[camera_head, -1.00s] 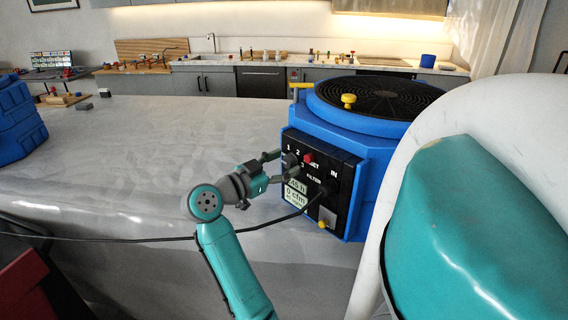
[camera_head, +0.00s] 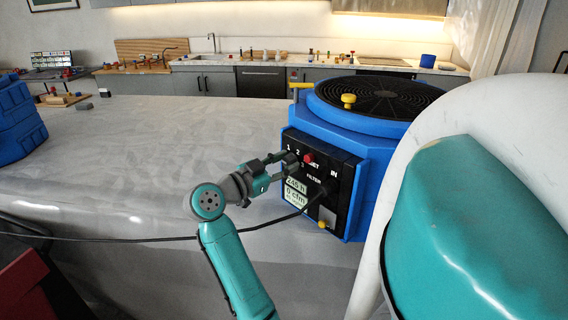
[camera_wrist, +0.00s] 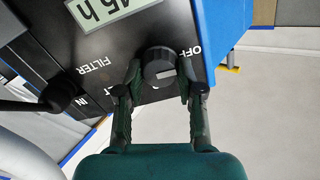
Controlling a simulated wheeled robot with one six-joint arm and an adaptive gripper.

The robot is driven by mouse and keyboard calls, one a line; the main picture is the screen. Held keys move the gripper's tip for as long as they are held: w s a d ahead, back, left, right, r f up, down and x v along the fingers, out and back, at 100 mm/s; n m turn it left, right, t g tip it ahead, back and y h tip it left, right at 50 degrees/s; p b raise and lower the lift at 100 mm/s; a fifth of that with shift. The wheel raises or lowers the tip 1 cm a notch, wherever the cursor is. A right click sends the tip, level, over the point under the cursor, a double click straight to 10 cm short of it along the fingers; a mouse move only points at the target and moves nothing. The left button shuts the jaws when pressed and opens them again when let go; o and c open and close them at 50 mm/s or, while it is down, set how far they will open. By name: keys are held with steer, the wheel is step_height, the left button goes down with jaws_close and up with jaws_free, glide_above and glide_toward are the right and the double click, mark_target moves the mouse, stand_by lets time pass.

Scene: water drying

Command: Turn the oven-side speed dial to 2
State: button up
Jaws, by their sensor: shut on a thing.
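The speed dial (camera_head: 291,158) is a dark round knob on the black front panel (camera_head: 330,177) of a blue fan-topped machine (camera_head: 370,125). My gripper (camera_head: 284,160) is at the knob, with one finger on each side. The wrist view shows the dial (camera_wrist: 159,66) between the two fingertips, with a pale mark on its face. My gripper (camera_wrist: 158,82) is shut on it. An upside-down "OFF" label shows beside the knob in the wrist view. I cannot tell which number the mark faces.
A red button (camera_head: 309,157) sits right of the dial. Below is a display (camera_head: 296,192) reading "245 h" and "0 cfm". A black cable (camera_head: 300,208) runs from the panel leftward behind my arm. The grey table (camera_head: 140,150) is largely clear.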

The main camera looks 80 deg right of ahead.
steer(key=m, duration=0.5)
steer(key=shift+m, duration=0.3)
steer(key=m, duration=0.6)
steer(key=shift+s+f, duration=0.1)
steer(key=shift+f, duration=0.05)
steer(key=m, duration=0.5)
steer(key=shift+f+m, duration=0.1)
steer(key=shift+m, duration=0.3)
steer(key=m, duration=0.5)
steer(key=shift+m, duration=0.3)
steer(key=shift+f, duration=0.1)
steer(key=o, duration=1.2)
steer(key=shift+c, duration=0.2)
